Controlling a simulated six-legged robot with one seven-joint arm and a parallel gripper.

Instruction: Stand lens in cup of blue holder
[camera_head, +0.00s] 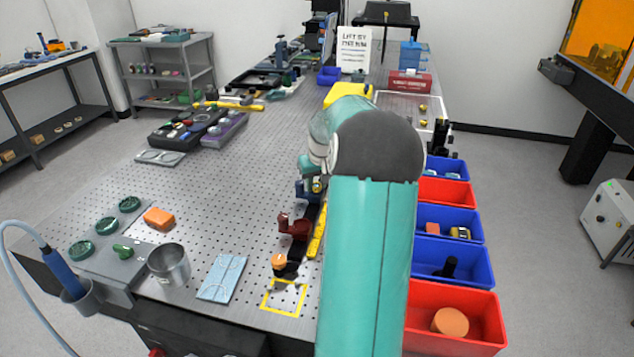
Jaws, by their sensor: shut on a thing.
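The blue holder (307,190) stands on the perforated table, in a row of holders beside a yellow strip. A small gold-coloured piece (317,185) shows at its right; I cannot tell whether it is the lens. The holder's cup is too small to make out. My teal arm rises from the bottom and bends away at a grey elbow just right of the row. My gripper is hidden behind the arm, so its fingers and anything between them are out of sight.
A dark red holder (294,229) and a dark holder with an orange top (281,264) stand nearer. A teal piece (305,166) stands behind. Blue and red bins (480,308) line the right edge. A metal cup (169,265) and blue sheet (221,277) lie front left.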

